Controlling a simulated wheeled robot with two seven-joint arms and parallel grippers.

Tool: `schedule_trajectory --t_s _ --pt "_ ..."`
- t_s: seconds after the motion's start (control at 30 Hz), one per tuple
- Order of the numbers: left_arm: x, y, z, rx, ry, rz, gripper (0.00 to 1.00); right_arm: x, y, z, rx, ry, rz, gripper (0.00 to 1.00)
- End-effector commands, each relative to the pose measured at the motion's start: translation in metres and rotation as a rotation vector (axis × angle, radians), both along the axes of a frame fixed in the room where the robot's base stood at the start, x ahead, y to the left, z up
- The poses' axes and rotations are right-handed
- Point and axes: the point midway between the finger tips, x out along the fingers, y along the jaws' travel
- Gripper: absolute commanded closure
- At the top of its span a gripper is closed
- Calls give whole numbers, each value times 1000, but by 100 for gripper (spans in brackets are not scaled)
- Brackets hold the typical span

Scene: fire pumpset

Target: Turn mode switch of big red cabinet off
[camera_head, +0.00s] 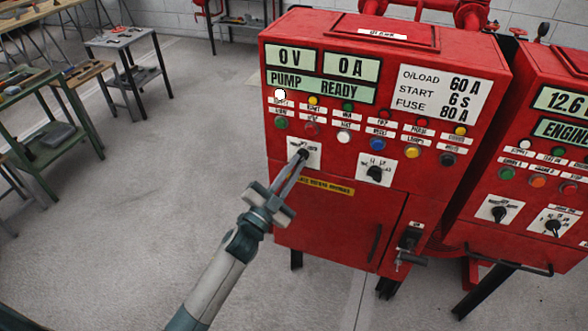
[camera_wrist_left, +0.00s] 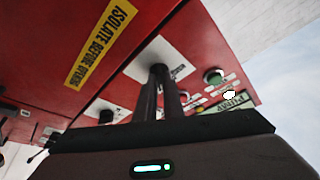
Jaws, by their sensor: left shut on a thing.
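The big red cabinet (camera_head: 330,215) stands in the middle of the head view, with displays, lamps and buttons on its front. The mode switch on its white plate (camera_head: 316,150) is at the left of the panel; its knob is mostly hidden by my left gripper (camera_head: 301,156). My left gripper is shut on the knob, its fingers reaching up from the lower left. In the left wrist view the fingers (camera_wrist_left: 158,75) meet at the dark knob on the white plate (camera_wrist_left: 180,66). The knob's exact angle cannot be told. My right gripper is not in view.
A second black knob (camera_head: 375,173) sits right of the switch, and a black-handled isolator (camera_head: 409,238) is lower right. Another red cabinet (camera_head: 545,150) stands close on the right. Work tables (camera_head: 125,50) are at the left. The floor between is clear.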

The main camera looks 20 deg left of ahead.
Motion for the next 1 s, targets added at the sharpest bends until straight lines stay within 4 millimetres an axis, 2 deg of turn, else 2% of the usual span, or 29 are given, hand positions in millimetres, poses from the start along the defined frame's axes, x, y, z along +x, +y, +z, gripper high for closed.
schedule_trajectory --t_s 0.4,0.7,1.0 --pt "0 -4 -3 -337 9 1 100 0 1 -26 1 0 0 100" --pt "0 -6 -2 -552 16 0 100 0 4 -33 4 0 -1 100" --pt "0 -7 -1 -646 19 0 100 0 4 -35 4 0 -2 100"
